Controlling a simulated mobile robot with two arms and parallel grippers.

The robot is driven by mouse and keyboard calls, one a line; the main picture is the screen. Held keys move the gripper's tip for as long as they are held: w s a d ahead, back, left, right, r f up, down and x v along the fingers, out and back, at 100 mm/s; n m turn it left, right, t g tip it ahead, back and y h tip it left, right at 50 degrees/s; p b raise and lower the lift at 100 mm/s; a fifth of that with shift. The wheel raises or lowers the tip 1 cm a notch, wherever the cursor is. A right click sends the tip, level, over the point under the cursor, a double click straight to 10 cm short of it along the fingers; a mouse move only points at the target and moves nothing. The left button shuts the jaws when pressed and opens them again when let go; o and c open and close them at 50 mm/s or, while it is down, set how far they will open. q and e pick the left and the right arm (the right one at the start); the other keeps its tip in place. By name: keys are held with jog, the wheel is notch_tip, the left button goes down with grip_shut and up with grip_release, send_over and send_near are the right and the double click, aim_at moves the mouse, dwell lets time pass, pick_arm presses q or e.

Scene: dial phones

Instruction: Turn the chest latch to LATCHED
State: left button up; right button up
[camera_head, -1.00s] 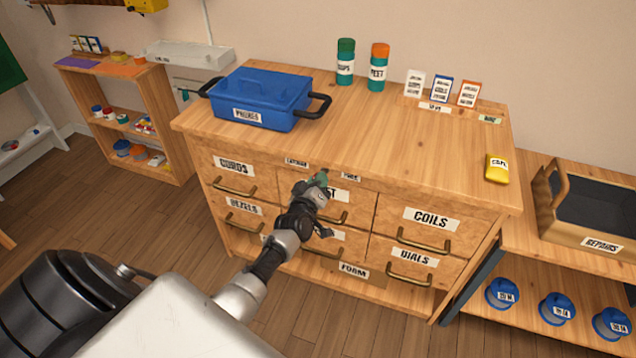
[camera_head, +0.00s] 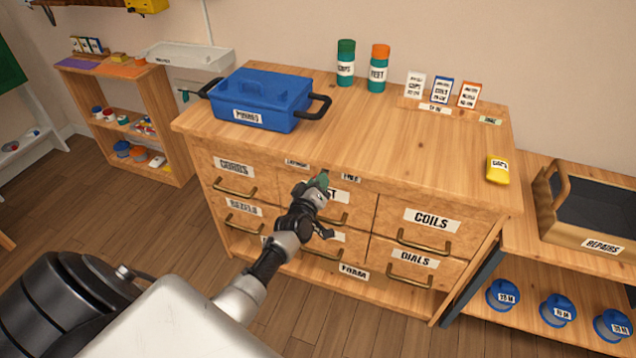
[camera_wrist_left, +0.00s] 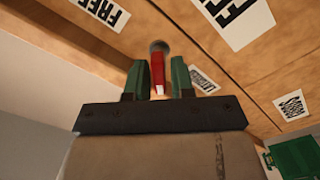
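The chest latch shows in the left wrist view as a red lever (camera_wrist_left: 157,72) with a round grey pivot at its upper end. A FREE label (camera_wrist_left: 95,12) lies to its upper left and a LATCHED label (camera_wrist_left: 204,80), partly hidden, to its right. My left gripper (camera_wrist_left: 158,84) has its green fingers on either side of the lever, with narrow gaps seeming to remain. In the head view, my left gripper (camera_head: 322,180) is at the top front of the wooden chest (camera_head: 420,150), between the LATCHED and FREE labels, and hides the lever. My right gripper is not in view.
The drawers below carry protruding brass handles (camera_head: 424,242). A blue lidded box (camera_head: 262,98) stands on the chest top, with bottles (camera_head: 378,68), small cards and a yellow item (camera_head: 497,170). A low shelf with a REPAIRS crate (camera_head: 602,246) stands at right.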

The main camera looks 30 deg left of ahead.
pick_arm(q)
jog(key=p+v, duration=0.1)
jog(key=v, duration=0.9)
jog(key=shift+s, duration=0.4)
jog(key=shift+f, duration=0.1)
